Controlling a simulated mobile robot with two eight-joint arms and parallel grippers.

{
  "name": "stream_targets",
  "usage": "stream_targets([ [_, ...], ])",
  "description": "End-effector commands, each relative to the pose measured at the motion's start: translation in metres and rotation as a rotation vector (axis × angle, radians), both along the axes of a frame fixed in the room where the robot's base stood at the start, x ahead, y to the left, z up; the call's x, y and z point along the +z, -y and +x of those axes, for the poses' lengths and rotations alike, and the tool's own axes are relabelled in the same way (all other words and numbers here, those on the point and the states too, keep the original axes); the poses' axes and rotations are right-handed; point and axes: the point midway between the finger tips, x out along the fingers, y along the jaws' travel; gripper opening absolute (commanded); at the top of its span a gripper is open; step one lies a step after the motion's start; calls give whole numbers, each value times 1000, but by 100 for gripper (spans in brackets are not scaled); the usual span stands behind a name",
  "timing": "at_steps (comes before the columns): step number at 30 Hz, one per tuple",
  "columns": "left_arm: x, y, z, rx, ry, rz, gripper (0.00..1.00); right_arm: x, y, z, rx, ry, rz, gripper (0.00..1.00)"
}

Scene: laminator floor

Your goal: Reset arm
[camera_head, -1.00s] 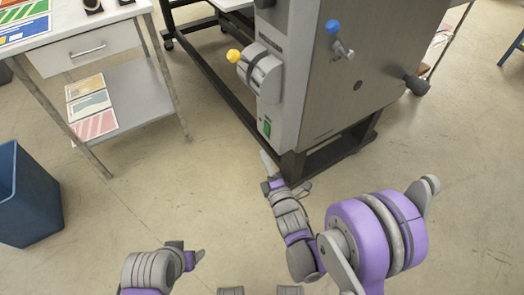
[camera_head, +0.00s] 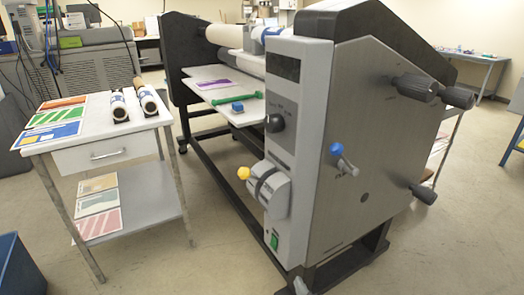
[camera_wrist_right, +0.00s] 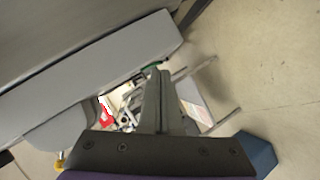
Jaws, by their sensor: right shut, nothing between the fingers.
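My right gripper (camera_wrist_right: 160,74) is shut and empty; its fingers lie together in the middle of the right wrist view. In the head view only the tip of the right gripper (camera_head: 300,287) shows at the bottom edge, in front of the laminator's near foot. The grey laminator (camera_head: 318,150) stands close, with a green switch (camera_head: 274,240), a yellow-knobbed lever (camera_head: 244,173) and a blue-knobbed lever (camera_head: 337,150). Its grey panel (camera_wrist_right: 100,70) fills the upper left of the wrist view. My left gripper is not in view.
A white side table (camera_head: 68,134) with printed sheets and two rolls stands left. A blue bin (camera_head: 18,268) is at lower left, and also in the wrist view (camera_wrist_right: 256,152). A green-handled tool (camera_head: 235,99) lies on the laminator's feed table (camera_head: 208,76). Floor is clear at right.

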Motion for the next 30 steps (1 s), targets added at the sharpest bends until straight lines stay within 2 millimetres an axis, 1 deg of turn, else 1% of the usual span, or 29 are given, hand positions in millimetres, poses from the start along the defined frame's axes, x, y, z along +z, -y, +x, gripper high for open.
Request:
stream_targets([
  [1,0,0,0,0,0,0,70,2,11,-15,-56,-71,68,0],
  [2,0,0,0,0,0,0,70,2,17,-24,-93,-117,110,0],
  [3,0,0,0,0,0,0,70,1,25,-37,-145,-176,168,0],
  [5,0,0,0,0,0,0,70,0,35,-59,-229,-264,255,0],
  [9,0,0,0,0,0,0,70,-5,54,-114,-434,-447,436,0],
  [15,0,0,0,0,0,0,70,-12,68,-182,-685,-624,614,0],
  [21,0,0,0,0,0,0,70,-17,74,-242,-907,-751,739,0],
  [22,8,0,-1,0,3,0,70,-9,74,-245,-919,-755,748,0],
  [24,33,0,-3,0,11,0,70,16,73,-243,-907,-744,747,0],
  [30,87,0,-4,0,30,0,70,70,73,-244,-895,-725,753,0],
])
